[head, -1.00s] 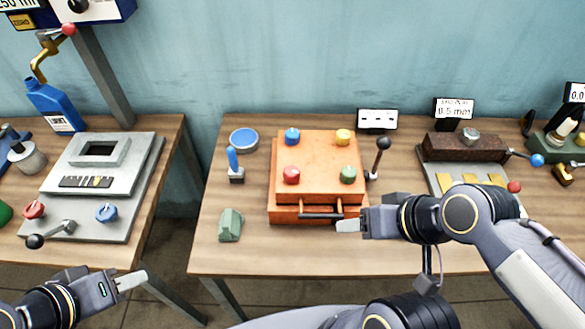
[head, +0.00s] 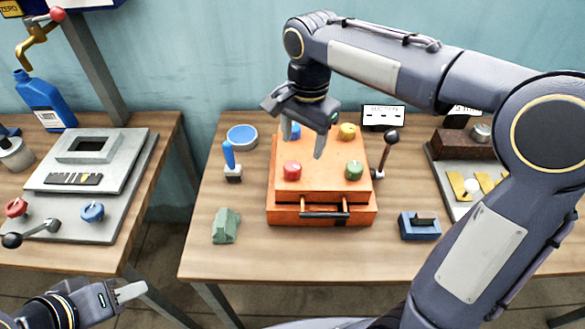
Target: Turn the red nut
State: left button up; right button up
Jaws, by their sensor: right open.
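The red nut (head: 291,170) stands on the front left of the orange box (head: 323,197)'s top. A green nut (head: 354,170) is at its front right, a yellow nut (head: 347,131) at the back right, and a blue nut (head: 295,132) at the back left, partly hidden by my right gripper. My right gripper (head: 304,142) points down above the back left of the box, fingers apart and empty, a little behind the red nut in the picture. My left gripper (head: 130,292) is at the lower left, away from the box; its finger gap does not show.
A blue-handled lever (head: 231,160), a blue round dish (head: 242,137) and a green block (head: 226,226) stand left of the box. A black-knobbed lever (head: 388,152) and a blue block (head: 420,226) are to its right. The table front is clear.

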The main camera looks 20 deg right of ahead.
aim_at(292, 165)
jog(key=shift+w+a+f+m+h, duration=0.3)
jog(key=shift+w+a+f+m, duration=0.25)
jog(key=shift+w+a, duration=0.3)
notch_tip(292, 165, down, 8)
jog(key=shift+r, duration=0.15)
jog(key=c, duration=1)
